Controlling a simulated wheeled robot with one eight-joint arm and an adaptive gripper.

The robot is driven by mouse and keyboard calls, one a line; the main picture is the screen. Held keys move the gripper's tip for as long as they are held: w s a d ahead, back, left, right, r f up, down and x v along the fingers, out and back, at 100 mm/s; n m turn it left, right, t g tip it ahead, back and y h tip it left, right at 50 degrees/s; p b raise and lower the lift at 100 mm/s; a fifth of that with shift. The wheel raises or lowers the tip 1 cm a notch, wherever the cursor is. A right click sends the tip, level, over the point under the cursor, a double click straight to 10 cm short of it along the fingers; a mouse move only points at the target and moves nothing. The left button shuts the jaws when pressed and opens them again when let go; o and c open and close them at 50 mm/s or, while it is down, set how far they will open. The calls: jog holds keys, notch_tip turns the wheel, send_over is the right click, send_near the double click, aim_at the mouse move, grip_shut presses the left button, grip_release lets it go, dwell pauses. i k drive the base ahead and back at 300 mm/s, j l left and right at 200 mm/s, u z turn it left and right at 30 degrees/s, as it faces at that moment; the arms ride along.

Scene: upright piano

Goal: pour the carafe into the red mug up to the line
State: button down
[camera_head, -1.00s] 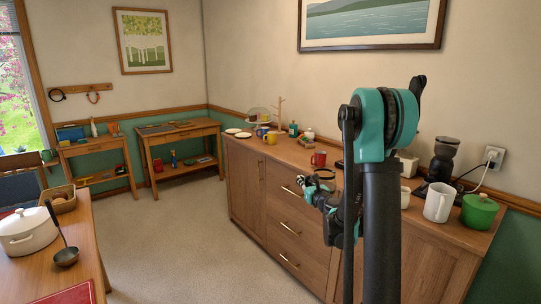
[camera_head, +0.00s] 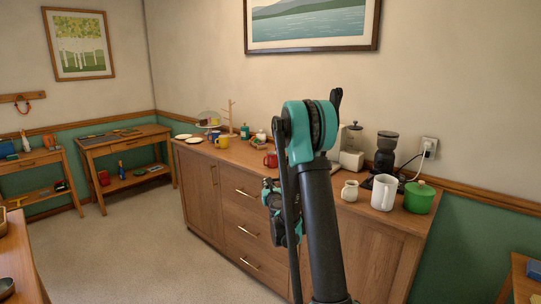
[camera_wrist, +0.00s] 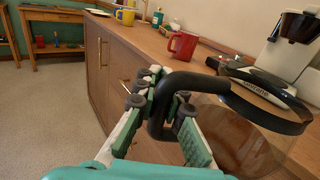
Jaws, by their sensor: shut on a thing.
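The red mug (camera_head: 271,160) stands on the wooden sideboard, partly behind my arm in the head view; in the wrist view it stands upright near the counter's front edge (camera_wrist: 183,45). My gripper (camera_wrist: 170,112) is shut on the black handle of the glass carafe (camera_wrist: 243,135). The carafe has a black lid rim and brownish glass, and is held in front of the sideboard, nearer the camera than the mug. Its liquid level cannot be made out. The mug's inside and line are not visible. In the head view my arm hides the carafe.
A white coffee maker (camera_wrist: 297,38) stands right of the mug. A yellow mug (camera_head: 222,141) is farther left. A small cream jug (camera_head: 350,190), a white pitcher (camera_head: 384,192), a dark grinder (camera_head: 386,152) and a green pot (camera_head: 419,197) stand on the right. Floor at left is clear.

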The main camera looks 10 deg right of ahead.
aim_at(272, 157)
jog(key=i+l+u, duration=0.1)
jog(key=i+u, duration=0.25)
jog(key=i, duration=0.15)
jog(key=i+l+u, duration=0.25)
jog(key=i+u, duration=0.15)
jog(key=i+l+u, duration=0.35)
jog(key=i+l, duration=0.1)
jog(key=i, duration=0.1)
